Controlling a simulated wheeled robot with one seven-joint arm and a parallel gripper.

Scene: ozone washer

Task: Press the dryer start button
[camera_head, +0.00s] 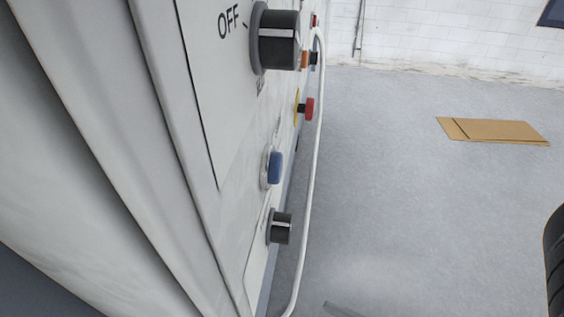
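A white machine panel (228,150) fills the left side, seen at a steep angle. It carries a blue round push button (274,168) in a metal ring, a red button (308,108) on a yellow base, a large black knob (279,40) beside the word OFF, and a smaller black knob (281,228) low down. Small orange (304,60) and black (314,58) controls and a red one (315,20) sit farther along. No readable label marks any of them as the dryer start button. My gripper is not clearly in view.
A white curved rail (318,150) runs in front of the panel. The grey floor (420,220) to the right is mostly open, with flat cardboard (493,131) lying on it. A white brick wall (440,40) stands behind. A dark ribbed shape (555,262) cuts the right edge.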

